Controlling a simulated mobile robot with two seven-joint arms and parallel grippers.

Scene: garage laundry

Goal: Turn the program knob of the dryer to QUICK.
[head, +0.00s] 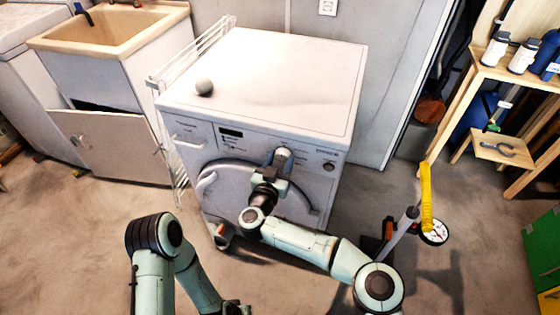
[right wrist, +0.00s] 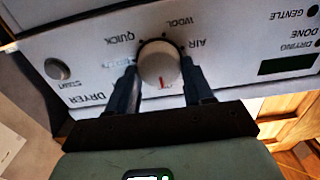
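The white dryer (head: 262,80) stands ahead, its control panel along the upper front. In the right wrist view, which shows the panel upside down, the round program knob (right wrist: 160,65) sits between my right gripper's fingers (right wrist: 160,75). Both fingertips appear to touch its sides. Its red mark points down in the picture, toward my gripper. The QUICK label (right wrist: 123,37) is at the knob's upper left, WOOL above and AIR at the upper right. Another label is partly hidden by the left finger. In the head view my right gripper (head: 283,158) covers the knob. My left gripper's fingers are out of view.
A grey ball (head: 204,87) lies on the dryer top. A white drying rack (head: 190,55) stands beside it at the left, near a sink cabinet (head: 110,70).

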